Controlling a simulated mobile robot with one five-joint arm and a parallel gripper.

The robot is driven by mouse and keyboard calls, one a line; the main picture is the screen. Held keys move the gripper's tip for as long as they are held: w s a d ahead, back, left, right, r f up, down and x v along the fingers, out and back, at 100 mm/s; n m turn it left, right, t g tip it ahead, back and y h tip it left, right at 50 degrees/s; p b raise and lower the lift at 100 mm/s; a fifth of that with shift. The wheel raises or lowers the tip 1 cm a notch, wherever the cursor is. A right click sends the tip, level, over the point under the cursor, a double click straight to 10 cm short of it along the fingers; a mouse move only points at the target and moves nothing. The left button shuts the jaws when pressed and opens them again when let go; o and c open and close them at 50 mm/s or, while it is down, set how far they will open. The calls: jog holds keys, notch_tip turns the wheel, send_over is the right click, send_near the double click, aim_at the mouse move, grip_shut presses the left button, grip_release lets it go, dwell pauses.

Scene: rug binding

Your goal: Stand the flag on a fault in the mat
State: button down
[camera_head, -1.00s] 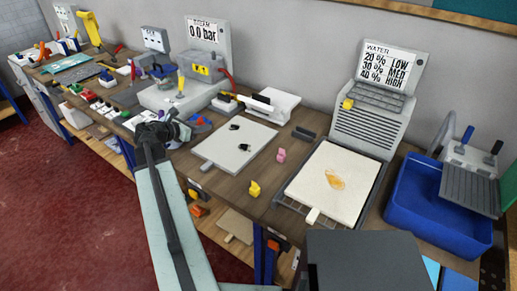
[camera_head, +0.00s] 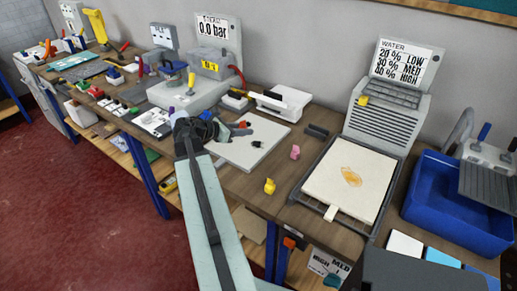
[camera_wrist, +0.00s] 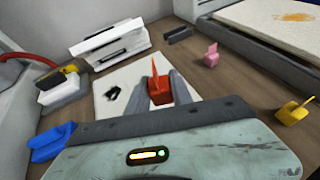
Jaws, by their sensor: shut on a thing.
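My gripper (camera_wrist: 161,84) is shut on a small red flag (camera_wrist: 160,90), upright between its two fingers in the wrist view. In the head view the red flag (camera_head: 243,125) shows at the end of my arm, over the far left part of a pale flat board or mat (camera_head: 225,153). I cannot tell whether its base touches the surface. A black mark or piece (camera_head: 258,144) lies on that pale surface; one also shows left of the flag in the wrist view (camera_wrist: 112,93). A second cream mat (camera_head: 325,185) with an orange-brown stain (camera_head: 351,176) lies on a dark rack.
A pink flag (camera_head: 295,152) and a yellow flag (camera_head: 269,186) stand between the two mats. A dark bar (camera_head: 317,131) and a white device (camera_head: 283,102) are behind. A blue flag-like piece (camera_wrist: 52,142) is at left in the wrist view. A blue tub (camera_head: 450,210) stands at right.

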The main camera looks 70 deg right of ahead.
jog(key=shift+m+g, duration=0.3)
jog(key=shift+g, duration=0.1)
jog(key=w+a+f, duration=0.1)
jog(key=a, duration=0.1)
jog(key=w+a+f+b, duration=0.1)
jog(key=w+a, duration=0.1)
jog(key=a, duration=0.1)
jog(key=w+a+f+b, duration=0.1)
jog(key=w+a, duration=0.1)
jog(key=shift+w+a, duration=0.15)
jog(key=shift+a, duration=0.2)
jog(key=b, duration=0.1)
send_over(259, 145)
jog(key=shift+w+a+f, duration=0.15)
jog(key=shift+f, duration=0.5)
jog(key=f+b, duration=0.2)
jog(key=b, duration=0.1)
jog(key=f+b, duration=0.1)
jog(key=f, duration=0.1)
jog(key=shift+d, duration=0.25)
jog(key=shift+s+r, duration=0.2)
jog(key=shift+f, duration=0.2)
jog(key=c, duration=1.1)
grip_release()
jog(key=shift+c, duration=0.2)
jog(key=shift+r, duration=0.1)
